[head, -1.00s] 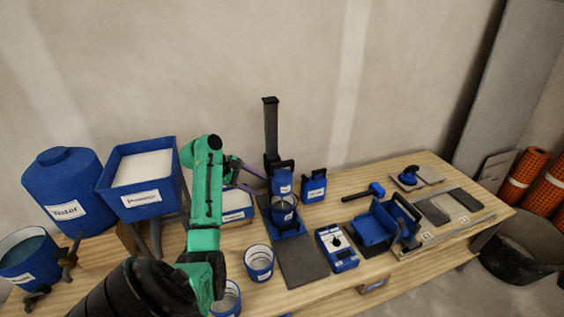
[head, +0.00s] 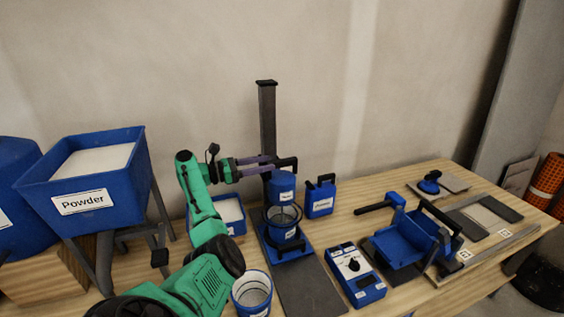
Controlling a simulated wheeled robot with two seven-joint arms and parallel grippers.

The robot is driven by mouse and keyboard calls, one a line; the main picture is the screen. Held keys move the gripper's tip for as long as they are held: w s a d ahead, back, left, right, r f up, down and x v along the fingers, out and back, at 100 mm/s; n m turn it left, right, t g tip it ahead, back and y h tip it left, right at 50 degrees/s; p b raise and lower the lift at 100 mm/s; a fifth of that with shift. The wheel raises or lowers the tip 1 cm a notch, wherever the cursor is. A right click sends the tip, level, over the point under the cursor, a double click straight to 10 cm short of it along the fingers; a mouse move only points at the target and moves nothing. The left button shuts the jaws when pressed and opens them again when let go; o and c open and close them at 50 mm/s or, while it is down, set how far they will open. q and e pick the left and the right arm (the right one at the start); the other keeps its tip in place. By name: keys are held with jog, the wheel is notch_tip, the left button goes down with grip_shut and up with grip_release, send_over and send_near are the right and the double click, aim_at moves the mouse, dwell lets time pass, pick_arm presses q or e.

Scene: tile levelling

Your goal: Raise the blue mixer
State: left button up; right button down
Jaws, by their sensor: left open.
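The blue mixer (head: 281,186) is a blue head with a white label and a black handle, mounted on a dark upright column (head: 267,125). It sits low, over a blue bucket (head: 283,222) on the stand's base. My left gripper (head: 272,165) reaches in from the left with its purple-grey fingers at the mixer's black handle. Its jaws are open, and I cannot tell whether they touch the handle. My right gripper is not in the head view.
A blue canister (head: 320,197) stands just right of the mixer. A control box (head: 354,275), a blue tray (head: 397,247) and a mallet (head: 383,204) lie further right. The powder hopper (head: 90,185) is at left, and an empty bucket (head: 252,294) is in front.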

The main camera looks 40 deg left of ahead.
aim_at(282, 160)
pick_arm(q)
jog(key=x, duration=0.6)
jog(key=shift+w+f, duration=0.15)
jog(key=shift+w, duration=0.15)
jog(key=shift+c, duration=0.3)
grip_shut()
dwell(0.6)
